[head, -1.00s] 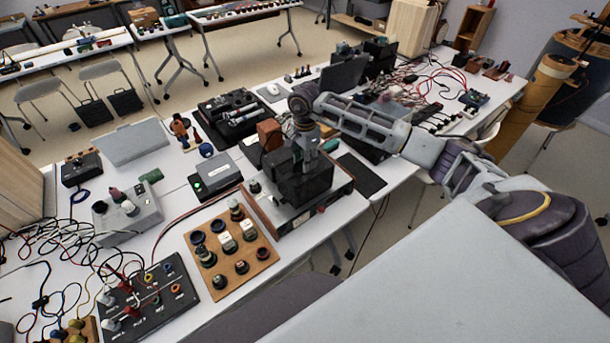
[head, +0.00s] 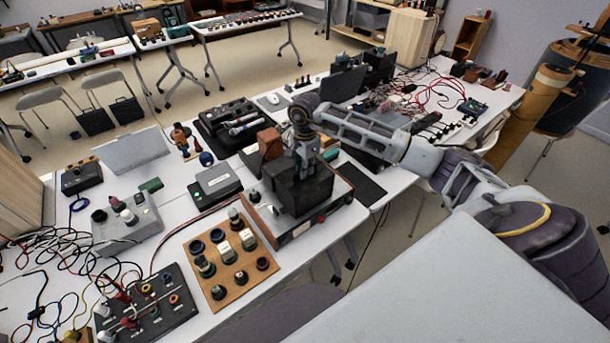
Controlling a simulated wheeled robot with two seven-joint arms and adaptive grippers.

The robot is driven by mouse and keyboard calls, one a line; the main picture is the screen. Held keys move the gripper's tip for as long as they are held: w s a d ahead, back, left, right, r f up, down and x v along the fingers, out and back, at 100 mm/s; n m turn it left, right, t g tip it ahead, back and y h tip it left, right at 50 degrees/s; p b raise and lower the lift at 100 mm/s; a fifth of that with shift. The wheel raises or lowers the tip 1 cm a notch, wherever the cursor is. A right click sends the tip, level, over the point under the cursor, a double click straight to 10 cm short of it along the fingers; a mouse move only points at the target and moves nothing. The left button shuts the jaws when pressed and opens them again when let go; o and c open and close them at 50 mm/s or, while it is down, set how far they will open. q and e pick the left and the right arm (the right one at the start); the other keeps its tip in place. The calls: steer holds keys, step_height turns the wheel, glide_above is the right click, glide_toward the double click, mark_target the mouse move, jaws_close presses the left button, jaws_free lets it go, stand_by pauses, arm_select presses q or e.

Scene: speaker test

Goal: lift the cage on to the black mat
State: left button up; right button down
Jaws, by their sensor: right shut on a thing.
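The cage (head: 290,198) is a dark, box-shaped thing in the middle of the head view. It looks upright, on or just above a flat wooden-sided device (head: 322,217). My right gripper (head: 306,172) points down at the top of the cage and is shut on it. Its fingertips are partly lost against the dark cage. The black mat (head: 364,185) lies flat on the white table just right of the device, with its top end partly behind my right arm. My left gripper is not in view.
A wooden board with several knobs (head: 230,280) lies in front and left of the device. A grey-green box (head: 214,182) is left of the cage, and a brown block (head: 270,143) stands behind it. Red cables (head: 435,90) lie at the back right. The table edge runs close to the mat.

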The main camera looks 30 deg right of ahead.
steer(key=shift+r, duration=0.2)
steer(key=shift+r+b, duration=1)
steer(key=shift+r, duration=3.95)
steer(key=shift+r+p, duration=0.95)
steer(key=shift+r, duration=0.65)
